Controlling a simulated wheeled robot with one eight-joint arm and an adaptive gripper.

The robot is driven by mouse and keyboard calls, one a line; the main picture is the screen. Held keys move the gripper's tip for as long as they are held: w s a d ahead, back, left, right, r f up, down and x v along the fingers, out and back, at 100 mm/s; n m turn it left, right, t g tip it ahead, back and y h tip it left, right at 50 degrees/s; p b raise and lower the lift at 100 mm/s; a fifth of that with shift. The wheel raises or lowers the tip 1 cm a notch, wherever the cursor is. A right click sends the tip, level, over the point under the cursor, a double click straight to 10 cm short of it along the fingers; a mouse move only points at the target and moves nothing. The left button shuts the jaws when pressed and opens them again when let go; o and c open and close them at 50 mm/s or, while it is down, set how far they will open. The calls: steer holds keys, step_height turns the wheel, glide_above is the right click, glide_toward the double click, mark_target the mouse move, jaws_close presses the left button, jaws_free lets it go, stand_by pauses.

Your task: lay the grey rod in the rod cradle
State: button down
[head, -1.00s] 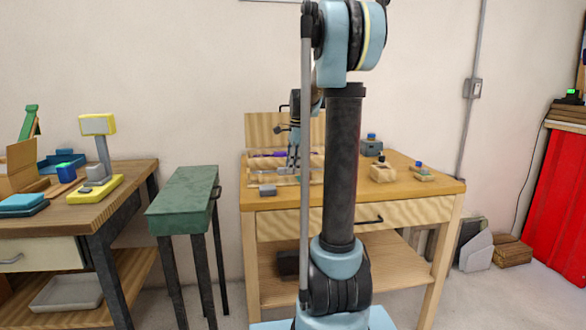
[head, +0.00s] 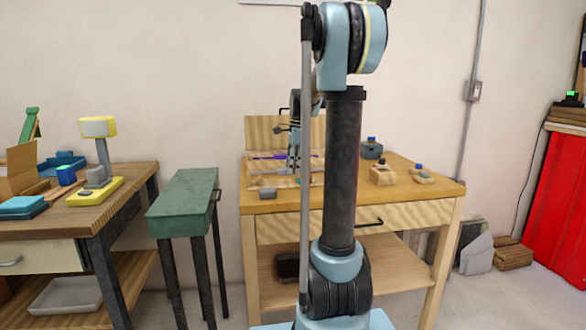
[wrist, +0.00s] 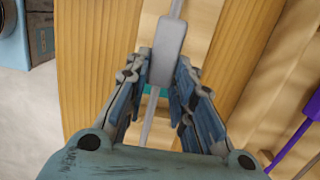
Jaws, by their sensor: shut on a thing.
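The grey rod (wrist: 147,130) shows in the wrist view as a thin pale bar with a thicker grey block (wrist: 168,50) on it. My gripper (wrist: 160,70) is shut on it, with the grey block between the fingertips. In the head view my gripper (head: 293,168) points down over the left part of the wooden table, above low pale wooden pieces (head: 287,183) that look like the rod cradle. The cradle's slots are too small to make out, and I cannot tell whether the rod touches it. My arm hides part of this area.
A purple rod (wrist: 297,130) lies at the right in the wrist view. In the head view a small grey block (head: 267,193) sits near the table's (head: 400,190) front-left edge. A wooden board (head: 262,132) stands behind; wooden blocks (head: 383,174) and a dark box (head: 372,151) are at right.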

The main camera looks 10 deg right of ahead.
steer(key=shift+f, duration=0.9)
stand_by(0.6)
steer(key=c, duration=1.3)
jaws_free()
step_height(320, 180, up, 12)
steer(key=d, duration=0.1)
steer(key=s+a+f+n+t, duration=0.1)
steer(key=s+f+n, duration=0.4)
steer(key=s, duration=0.5)
steer(key=s+f+n, duration=0.4)
steer(key=s+f, duration=0.2)
steer(key=s, duration=0.4)
steer(key=s+f+n+t+h, duration=0.1)
steer(key=s+f+n, duration=0.8)
steer(key=s+f, duration=0.6)
steer(key=shift+f, duration=0.65)
